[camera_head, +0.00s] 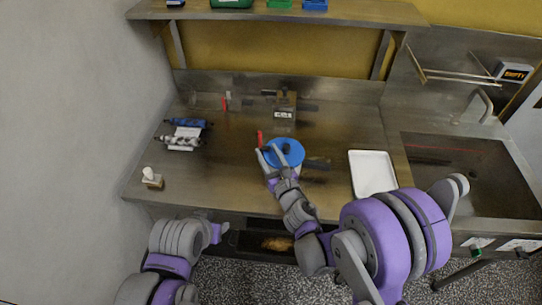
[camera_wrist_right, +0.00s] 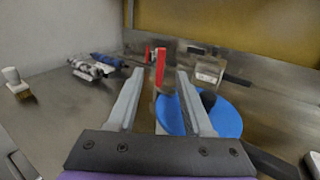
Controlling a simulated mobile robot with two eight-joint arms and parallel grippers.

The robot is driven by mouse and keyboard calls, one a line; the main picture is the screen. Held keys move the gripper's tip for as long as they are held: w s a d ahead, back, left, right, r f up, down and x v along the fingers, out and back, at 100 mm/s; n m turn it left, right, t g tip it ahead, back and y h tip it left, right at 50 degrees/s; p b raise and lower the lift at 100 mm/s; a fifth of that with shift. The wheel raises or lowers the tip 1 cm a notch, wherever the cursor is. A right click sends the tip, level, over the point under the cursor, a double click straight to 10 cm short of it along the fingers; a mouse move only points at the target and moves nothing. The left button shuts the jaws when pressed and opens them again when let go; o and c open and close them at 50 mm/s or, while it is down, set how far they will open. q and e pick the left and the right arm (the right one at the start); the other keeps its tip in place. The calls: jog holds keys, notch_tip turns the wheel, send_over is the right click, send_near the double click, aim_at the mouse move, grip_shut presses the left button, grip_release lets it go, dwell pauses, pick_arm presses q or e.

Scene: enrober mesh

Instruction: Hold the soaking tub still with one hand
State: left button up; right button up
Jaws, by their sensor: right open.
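A round blue-topped tub (camera_head: 297,156) with a dark middle stands near the front of the steel table; I take it for the soaking tub. In the right wrist view its blue top (camera_wrist_right: 230,122) lies beyond and partly behind the right finger. My right gripper (camera_head: 267,152) is open at the tub's left side. Its fingers (camera_wrist_right: 160,76) are spread with nothing clearly held between them, and I cannot tell whether one touches the tub. My left gripper (camera_head: 222,229) is low, in front of the table edge, away from the tub; its jaws are not clear.
A red upright piece (camera_wrist_right: 160,66) stands behind the tub. A white tray (camera_head: 372,173) lies to the right, before the sink (camera_head: 470,165). Blue and grey tools (camera_head: 184,135) and a small brush (camera_head: 151,178) lie left. A metal device (camera_head: 284,104) stands behind.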

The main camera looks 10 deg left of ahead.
jog(key=x, duration=1)
jog(key=shift+w, duration=0.25)
jog(key=shift+a+r, duration=0.1)
jog(key=shift+c, duration=0.2)
grip_shut()
dwell(1.2)
